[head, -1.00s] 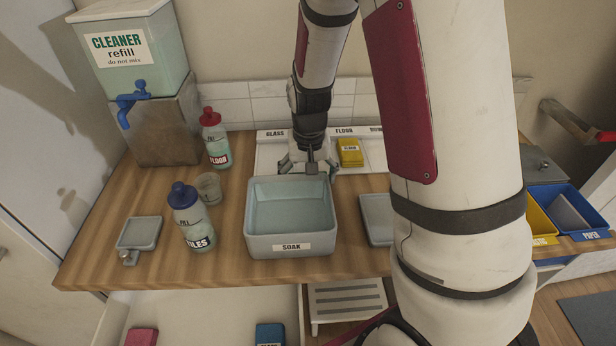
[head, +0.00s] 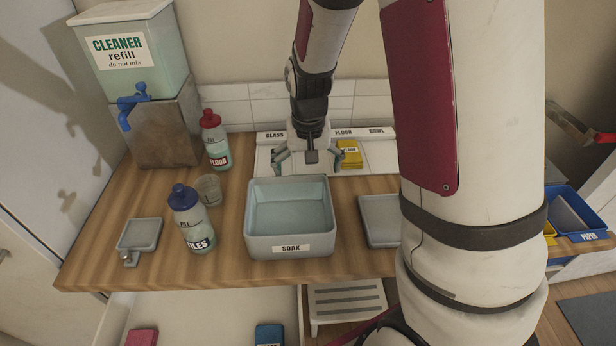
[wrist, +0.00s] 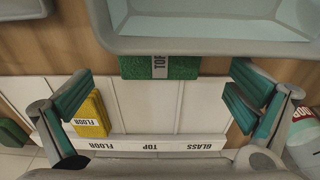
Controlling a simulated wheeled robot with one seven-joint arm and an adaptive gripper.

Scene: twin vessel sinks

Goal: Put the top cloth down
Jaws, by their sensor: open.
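The top cloth (wrist: 183,68) is green with a white TOP label. In the wrist view it lies at the basin-side end of the TOP lane, beside the grey SOAK basin (wrist: 210,45). Its far part is hidden by the basin rim, and it extends slightly toward the GLASS side. My gripper (wrist: 160,98) is open and empty, its fingers spread wide on either side of the cloth and apart from it. In the head view my gripper (head: 309,162) is over the white labelled board (head: 375,160), behind the SOAK basin (head: 291,247). The cloth is hidden there.
The yellow FLOOR cloth (wrist: 91,115) lies on the board close to one finger. A red-capped FLOOR bottle (head: 215,142), a clear cup (head: 208,189) and a blue-capped bottle (head: 191,220) stand left of the basin. A grey tray (head: 379,222) is on its right.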

